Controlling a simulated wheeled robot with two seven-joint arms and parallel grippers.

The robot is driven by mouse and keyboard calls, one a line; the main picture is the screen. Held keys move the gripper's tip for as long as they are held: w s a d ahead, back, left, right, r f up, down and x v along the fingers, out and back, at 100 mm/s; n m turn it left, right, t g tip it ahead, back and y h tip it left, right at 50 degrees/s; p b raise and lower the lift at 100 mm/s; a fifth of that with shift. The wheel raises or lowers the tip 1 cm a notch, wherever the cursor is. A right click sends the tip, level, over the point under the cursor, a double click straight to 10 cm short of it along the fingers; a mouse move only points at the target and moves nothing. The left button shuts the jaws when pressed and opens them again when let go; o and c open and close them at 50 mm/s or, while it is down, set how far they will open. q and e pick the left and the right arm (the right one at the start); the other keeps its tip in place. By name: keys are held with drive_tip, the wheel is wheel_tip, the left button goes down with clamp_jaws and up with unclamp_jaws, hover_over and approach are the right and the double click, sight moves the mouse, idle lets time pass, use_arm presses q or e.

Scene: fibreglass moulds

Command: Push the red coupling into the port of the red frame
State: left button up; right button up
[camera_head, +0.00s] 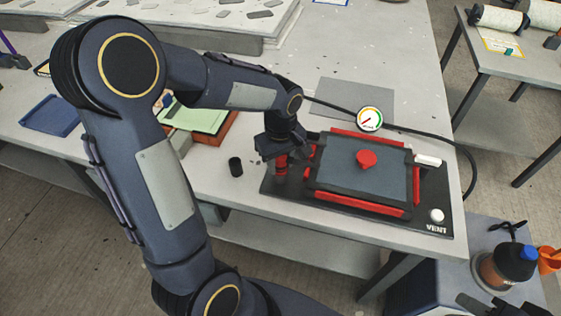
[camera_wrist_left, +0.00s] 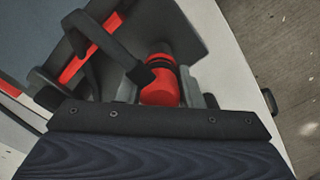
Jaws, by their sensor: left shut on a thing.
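The red frame (camera_head: 360,204) lies around a dark grey panel on a black base plate at the right of the table. A red knob (camera_head: 366,159) stands on the panel. My left gripper (camera_head: 280,152) is at the frame's left side, shut on the red coupling (camera_head: 281,164). In the left wrist view the red coupling (camera_wrist_left: 160,91), with black rings, sits between the fingers, and part of the red frame (camera_wrist_left: 72,68) shows at the left. The port is largely hidden, so I cannot tell whether the coupling touches it.
A round gauge (camera_head: 369,119) with a black hose stands behind the frame. A white knob (camera_head: 437,215) is by the VENT label. A small black cylinder (camera_head: 235,166) stands left of the base plate. A green sheet (camera_head: 195,118) and a blue tray (camera_head: 50,116) lie farther left.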

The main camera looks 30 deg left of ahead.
use_arm(q)
wheel_tip(320, 180, up, 3)
drive_tip(key=shift+r, duration=0.1)
drive_tip(key=s+d+r, duration=0.7)
drive_tip(key=s+r, duration=0.2)
drive_tip(key=s, duration=0.3)
drive_tip(key=shift+d+r+b, duration=0.15)
drive_tip(key=shift+r+b, duration=0.15)
drive_tip(key=shift+b, duration=0.05)
use_arm(e)
drive_tip(key=shift+f, duration=0.3)
